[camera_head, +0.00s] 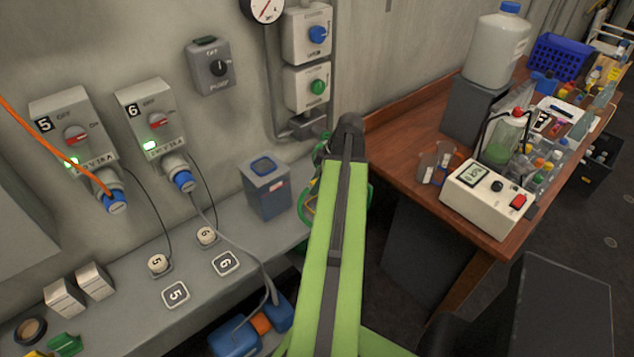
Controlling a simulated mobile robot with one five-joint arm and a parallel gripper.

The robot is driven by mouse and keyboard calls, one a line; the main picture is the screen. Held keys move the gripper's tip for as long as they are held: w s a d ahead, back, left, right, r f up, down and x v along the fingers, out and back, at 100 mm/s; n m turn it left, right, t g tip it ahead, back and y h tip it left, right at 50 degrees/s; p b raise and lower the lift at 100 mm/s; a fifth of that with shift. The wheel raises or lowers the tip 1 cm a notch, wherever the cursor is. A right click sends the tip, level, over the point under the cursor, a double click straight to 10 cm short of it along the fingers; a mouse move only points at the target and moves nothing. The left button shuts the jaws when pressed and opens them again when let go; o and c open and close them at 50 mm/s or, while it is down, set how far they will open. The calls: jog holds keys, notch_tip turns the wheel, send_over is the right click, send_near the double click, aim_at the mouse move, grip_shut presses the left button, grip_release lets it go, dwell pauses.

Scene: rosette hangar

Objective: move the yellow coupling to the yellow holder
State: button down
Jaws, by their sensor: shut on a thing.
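I cannot make out the yellow coupling or the yellow holder for certain. A small yellow piece (24,335) shows at the lower left on the grey ledge, partly cut by the picture's edge. Whether it belongs to the coupling or the holder cannot be told. A green piece (65,344) lies beside it. My green arm rises through the middle of the view to a dark joint. My gripper is not seen, and the arm hides what lies behind it.
The grey ledge (130,318) carries black-cabled plugs, number tiles, metal blocks and a grey-blue box (266,192). Switch boxes 5 (70,115) and 6 (148,112) are on the wall. Blue connectors (236,338) sit below. The wooden table (395,150) at right holds labware and a meter (487,198).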

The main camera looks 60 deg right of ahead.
jog(key=shift+f+b, duration=2.8)
jog(key=shift+f, duration=0.05)
jog(key=shift+f+b, duration=0.55)
jog(key=c, duration=0.8)
grip_release()
jog(key=shift+c, duration=0.2)
jog(key=p+v, duration=1.6)
jog(key=v, duration=0.1)
jog(key=shift+r, duration=0.25)
jog(key=shift+s, duration=0.1)
